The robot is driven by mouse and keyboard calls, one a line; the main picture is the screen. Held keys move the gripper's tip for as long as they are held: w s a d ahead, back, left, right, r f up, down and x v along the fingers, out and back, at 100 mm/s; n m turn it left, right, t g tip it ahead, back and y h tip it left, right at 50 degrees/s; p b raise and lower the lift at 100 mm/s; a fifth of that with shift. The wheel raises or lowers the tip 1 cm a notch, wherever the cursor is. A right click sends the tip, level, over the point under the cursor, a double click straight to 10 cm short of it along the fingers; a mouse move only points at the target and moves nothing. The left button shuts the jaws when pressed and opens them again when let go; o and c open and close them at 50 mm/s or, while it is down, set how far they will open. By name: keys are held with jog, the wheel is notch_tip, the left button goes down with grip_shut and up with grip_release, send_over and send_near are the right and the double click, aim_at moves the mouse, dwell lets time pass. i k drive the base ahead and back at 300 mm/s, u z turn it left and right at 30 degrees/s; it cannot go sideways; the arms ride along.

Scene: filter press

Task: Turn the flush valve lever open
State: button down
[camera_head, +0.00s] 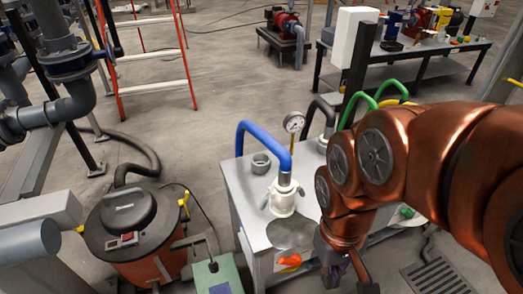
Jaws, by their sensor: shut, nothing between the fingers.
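An orange handle (288,262) sits at the front edge of a pale cabinet (245,195), low in the view. It looks like a valve lever, but I cannot tell for sure that it is the flush valve lever. My gripper (345,284) points down just right of the orange handle and appears apart from it. It is shut and empty, and its fingertips are partly cut off by the bottom edge. My copper-coloured arm hides the right part of the cabinet.
A white fitting with a blue hose (262,130) and a pressure gauge (294,122) stand on the cabinet behind the handle. Green hoses (358,103) rise near my arm. An orange drum vacuum (130,235) stands left. Open floor lies behind, before a workbench (405,55).

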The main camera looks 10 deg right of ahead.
aim_at(295, 260)
jog(key=z, duration=2.05)
jog(key=k, duration=1.1)
jog(key=u, duration=1.9)
